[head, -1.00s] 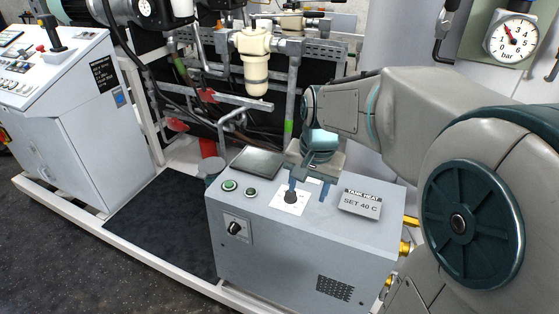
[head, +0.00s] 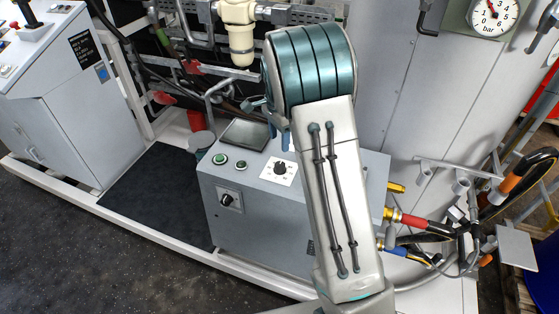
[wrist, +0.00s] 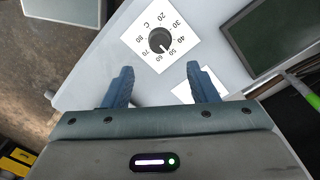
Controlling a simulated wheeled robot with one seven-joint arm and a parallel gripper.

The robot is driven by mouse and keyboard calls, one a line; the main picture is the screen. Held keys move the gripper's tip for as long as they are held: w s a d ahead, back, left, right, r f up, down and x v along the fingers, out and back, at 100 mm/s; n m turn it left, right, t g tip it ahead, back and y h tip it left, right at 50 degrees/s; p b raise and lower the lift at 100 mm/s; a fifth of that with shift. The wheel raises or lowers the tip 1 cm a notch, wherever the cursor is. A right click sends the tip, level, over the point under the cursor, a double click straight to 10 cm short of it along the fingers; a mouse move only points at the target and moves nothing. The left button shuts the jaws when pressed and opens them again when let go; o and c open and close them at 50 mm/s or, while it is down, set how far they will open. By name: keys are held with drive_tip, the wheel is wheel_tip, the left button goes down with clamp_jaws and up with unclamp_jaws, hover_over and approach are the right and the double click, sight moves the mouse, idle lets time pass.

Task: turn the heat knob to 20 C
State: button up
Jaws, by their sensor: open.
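The heat knob (head: 280,168) is a dark round knob on a white scale plate on top of the grey heater box (head: 225,237). The wrist view shows the knob (wrist: 159,40) from above, with scale figures from 20 to 80 around it. I cannot read its pointer surely. My gripper (wrist: 160,70) is open, its two blue fingers apart and empty. In the wrist picture the knob lies beyond the fingertips, roughly midway between them, apart from both. In the head view my arm hides most of the gripper.
A dark flat panel (head: 244,134) and two green buttons (head: 220,159) are on the box top. A black switch (head: 227,200) is on its front. The control cabinet (head: 85,110) stands left. Pipes and hoses (head: 415,222) are at the right.

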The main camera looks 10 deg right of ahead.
sight(280, 164)
drive_tip(key=f+p, duration=0.1)
drive_tip(key=f, duration=0.9)
drive_tip(key=shift+s, duration=0.2)
drive_tip(key=c, duration=1)
